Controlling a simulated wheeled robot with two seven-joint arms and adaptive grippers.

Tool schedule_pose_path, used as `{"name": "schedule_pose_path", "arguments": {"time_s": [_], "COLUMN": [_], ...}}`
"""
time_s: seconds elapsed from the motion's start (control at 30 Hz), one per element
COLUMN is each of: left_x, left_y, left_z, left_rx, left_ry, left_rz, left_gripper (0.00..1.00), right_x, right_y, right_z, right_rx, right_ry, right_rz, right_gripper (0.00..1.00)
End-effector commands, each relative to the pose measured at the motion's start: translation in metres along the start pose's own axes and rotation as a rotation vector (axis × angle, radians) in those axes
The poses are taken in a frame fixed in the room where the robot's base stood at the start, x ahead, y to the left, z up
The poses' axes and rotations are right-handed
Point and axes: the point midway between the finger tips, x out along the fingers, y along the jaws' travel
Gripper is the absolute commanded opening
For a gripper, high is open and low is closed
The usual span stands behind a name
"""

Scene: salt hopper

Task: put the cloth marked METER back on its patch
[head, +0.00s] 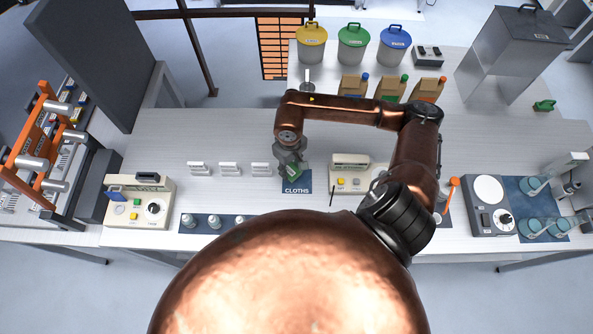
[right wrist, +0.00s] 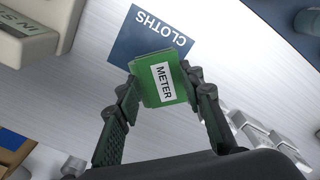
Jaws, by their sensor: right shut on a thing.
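The folded green cloth marked METER (right wrist: 165,82) is between the fingers of my right gripper (right wrist: 160,95) in the right wrist view. The gripper is shut on it. The blue patch labelled CLOTHS (right wrist: 140,40) lies on the table just beyond the cloth, which overlaps the patch's edge in that view. In the head view the right gripper (head: 291,164) is over the far part of the patch (head: 297,189), with the green cloth (head: 290,172) partly hidden under it. I cannot tell whether the cloth touches the table. My left gripper is not in view.
A cream meter box (head: 350,182) stands right of the patch. Several small white label stands (head: 229,170) are to the left. Another green cloth (head: 544,105) lies near the grey hopper (head: 510,55).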

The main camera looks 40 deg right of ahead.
Motion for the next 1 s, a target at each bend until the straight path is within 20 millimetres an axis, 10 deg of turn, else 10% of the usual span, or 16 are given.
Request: {"name": "schedule_pose_path", "arguments": {"time_s": [0.23,0.97,1.0], "left_x": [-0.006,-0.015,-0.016], "left_y": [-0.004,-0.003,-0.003], "left_z": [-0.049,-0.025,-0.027], "left_rx": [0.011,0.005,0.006], "left_ry": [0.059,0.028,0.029], "left_rz": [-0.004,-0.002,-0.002], "left_gripper": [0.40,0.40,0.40], "right_x": [0.019,0.059,0.058], "right_y": [0.015,0.019,0.019], "right_z": [0.006,0.007,0.008], "right_rx": [0.000,-0.002,-0.002], "right_ry": [-0.001,0.001,0.001], "right_rz": [0.000,0.001,0.000], "right_gripper": [0.25,0.25,0.38]}}
